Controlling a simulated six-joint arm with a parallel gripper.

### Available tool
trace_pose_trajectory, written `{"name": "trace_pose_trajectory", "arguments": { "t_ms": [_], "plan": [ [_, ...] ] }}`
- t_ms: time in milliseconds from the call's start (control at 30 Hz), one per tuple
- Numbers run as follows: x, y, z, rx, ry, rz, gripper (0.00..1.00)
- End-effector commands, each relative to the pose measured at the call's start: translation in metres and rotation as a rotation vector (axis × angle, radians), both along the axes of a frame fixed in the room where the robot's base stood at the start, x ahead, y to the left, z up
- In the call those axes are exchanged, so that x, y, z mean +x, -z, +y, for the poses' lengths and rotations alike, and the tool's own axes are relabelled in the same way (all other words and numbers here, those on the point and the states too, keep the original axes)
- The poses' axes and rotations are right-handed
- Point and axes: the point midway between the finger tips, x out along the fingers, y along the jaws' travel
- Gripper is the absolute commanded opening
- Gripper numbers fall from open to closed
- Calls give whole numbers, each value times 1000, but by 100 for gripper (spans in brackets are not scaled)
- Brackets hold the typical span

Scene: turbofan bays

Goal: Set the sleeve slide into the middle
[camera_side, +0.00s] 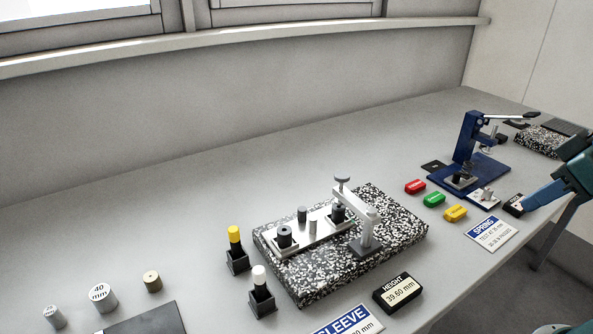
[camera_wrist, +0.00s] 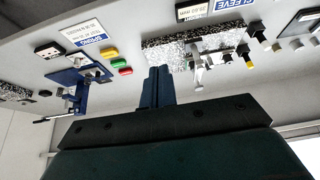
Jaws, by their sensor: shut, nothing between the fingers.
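The sleeve slide seems to be the pale bar (camera_side: 300,236) on the speckled granite block (camera_side: 395,243). It carries a dark ring-like sleeve at its left end (camera_side: 285,237) and another dark part at its right end (camera_side: 338,212), with small grey pins between. A silver gauge stand (camera_side: 368,225) with a round knob stands over the right end. My gripper (camera_side: 528,209) is at the right edge, well away from the slide, with its blue fingers shut and empty. In the wrist view the shut fingers (camera_wrist: 159,72) point toward the granite block (camera_wrist: 165,50), which they partly overlap.
A blue press (camera_side: 470,160) stands near my gripper. Red (camera_side: 415,187), green (camera_side: 433,199) and yellow (camera_side: 455,213) blocks lie left of it. A yellow-topped plug (camera_side: 234,237) and a white-topped plug (camera_side: 259,276) stand in black holders. A height display (camera_side: 398,292) lies in front.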

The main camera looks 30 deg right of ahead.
Motion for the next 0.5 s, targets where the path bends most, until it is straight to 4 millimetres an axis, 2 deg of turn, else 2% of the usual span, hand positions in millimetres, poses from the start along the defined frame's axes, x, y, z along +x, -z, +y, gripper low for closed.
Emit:
{"name": "trace_pose_trajectory", "arguments": {
  "t_ms": [133,367,500],
  "plan": [
    [0,0,0,0,0,0,0],
    [4,-3,1,-1,-5,5,42],
    [15,-11,3,-3,-21,23,42]
  ]
}}
